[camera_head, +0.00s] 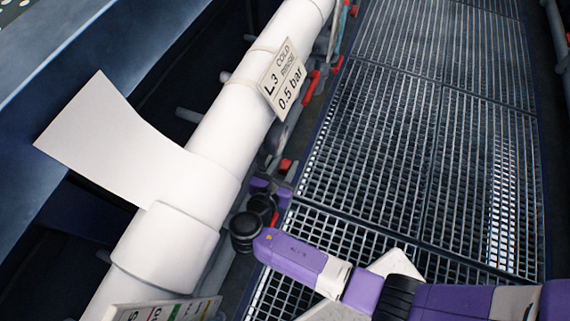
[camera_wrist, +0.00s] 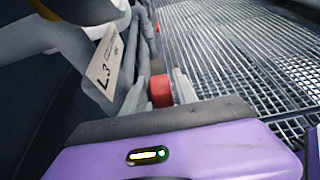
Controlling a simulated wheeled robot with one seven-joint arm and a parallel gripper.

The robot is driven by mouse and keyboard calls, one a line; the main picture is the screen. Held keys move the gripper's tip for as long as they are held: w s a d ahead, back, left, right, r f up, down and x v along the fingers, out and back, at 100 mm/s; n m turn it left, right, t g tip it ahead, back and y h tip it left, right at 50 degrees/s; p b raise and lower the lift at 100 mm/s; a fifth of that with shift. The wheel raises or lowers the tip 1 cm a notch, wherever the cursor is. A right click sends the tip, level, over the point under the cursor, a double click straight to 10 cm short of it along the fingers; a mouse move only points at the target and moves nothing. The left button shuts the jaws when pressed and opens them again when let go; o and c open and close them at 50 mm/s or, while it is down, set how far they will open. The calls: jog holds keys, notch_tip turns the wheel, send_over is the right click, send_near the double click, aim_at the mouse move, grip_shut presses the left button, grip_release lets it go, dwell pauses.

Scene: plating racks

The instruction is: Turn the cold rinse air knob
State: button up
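A red knob (camera_wrist: 161,91) shows in the wrist view just ahead of my gripper (camera_wrist: 160,92). The two grey fingers stand apart, one on each side of the knob. I cannot tell whether they touch it. A white sign (camera_head: 283,79) on the big white pipe reads "L3 COLD RINSE 0.5 bar" in the head view. The sign also shows in the wrist view (camera_wrist: 108,65), above and left of the knob. In the head view my purple gripper body is beside the pipe, below the sign; its fingertips are hard to make out.
The thick white pipe (camera_head: 250,110) runs diagonally, with a flared white piece (camera_head: 110,140) at its left. Several red handles (camera_head: 311,88) line its right side. A metal grating walkway (camera_head: 400,130) lies to the right. Another sign (camera_head: 165,312) is at the bottom edge.

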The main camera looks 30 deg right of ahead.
jog(key=shift+c, duration=0.4)
grip_shut()
jog(key=shift+f, duration=0.1)
jog(key=shift+s+f+t+h+b, duration=0.1)
jog(key=shift+t+h+b, duration=0.2)
jog(key=shift+h+b, duration=0.25)
jog(key=t+h+b, duration=0.1)
jog(key=h+b, duration=0.1)
jog(key=shift+a+f+t+b, duration=0.15)
jog(key=shift+a+t+b, duration=0.05)
jog(key=shift+t+b, duration=0.2)
jog(key=shift+s+a+t+h+b, duration=0.1)
jog(key=shift+t+h+b, duration=0.5)
jog(key=shift+h+b, duration=0.4)
jog(key=shift+r, duration=0.2)
